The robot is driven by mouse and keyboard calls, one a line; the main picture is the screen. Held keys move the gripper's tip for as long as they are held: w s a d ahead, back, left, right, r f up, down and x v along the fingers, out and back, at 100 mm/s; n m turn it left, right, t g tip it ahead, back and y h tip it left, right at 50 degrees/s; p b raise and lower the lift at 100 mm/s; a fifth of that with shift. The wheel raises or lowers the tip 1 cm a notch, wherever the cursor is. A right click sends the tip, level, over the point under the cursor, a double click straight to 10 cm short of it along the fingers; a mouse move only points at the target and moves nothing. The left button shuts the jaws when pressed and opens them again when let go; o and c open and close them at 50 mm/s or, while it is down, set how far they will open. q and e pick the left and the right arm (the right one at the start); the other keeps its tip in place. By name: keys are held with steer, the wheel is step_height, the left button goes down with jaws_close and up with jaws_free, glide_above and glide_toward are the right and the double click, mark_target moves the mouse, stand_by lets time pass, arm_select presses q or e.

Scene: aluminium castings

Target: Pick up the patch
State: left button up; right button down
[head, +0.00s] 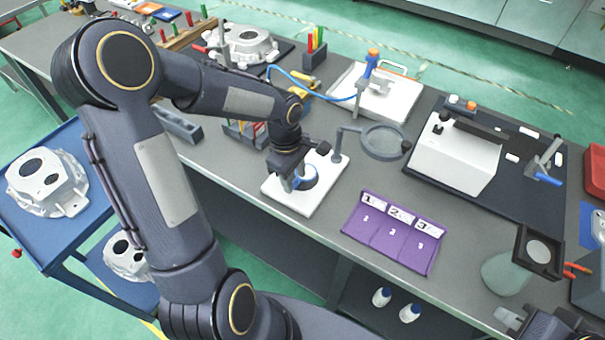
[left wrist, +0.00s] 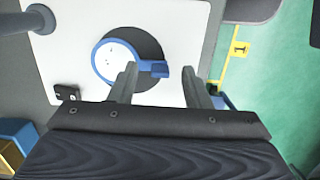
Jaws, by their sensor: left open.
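A round white disc with a blue rim and a blue tab, which looks like the patch (left wrist: 116,62), sits over a dark round spot on a white board (left wrist: 190,30). In the head view the patch (head: 306,178) is partly hidden by my left gripper (head: 296,180). In the left wrist view my left gripper (left wrist: 158,74) is open, its fingertips on either side of the blue tab as seen from above. I cannot tell whether they touch it. Part of what looks like my right gripper (head: 525,321) shows at the bottom right; its jaws are unclear.
A magnifier on a stand (head: 385,141) is just right of the board. A greenish jar (head: 505,272) stands at right. A white instrument (head: 455,155) is behind. Castings (head: 45,180) sit at left.

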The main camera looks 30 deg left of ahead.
arm_select(q)
jaws_close()
stand_by(0.4)
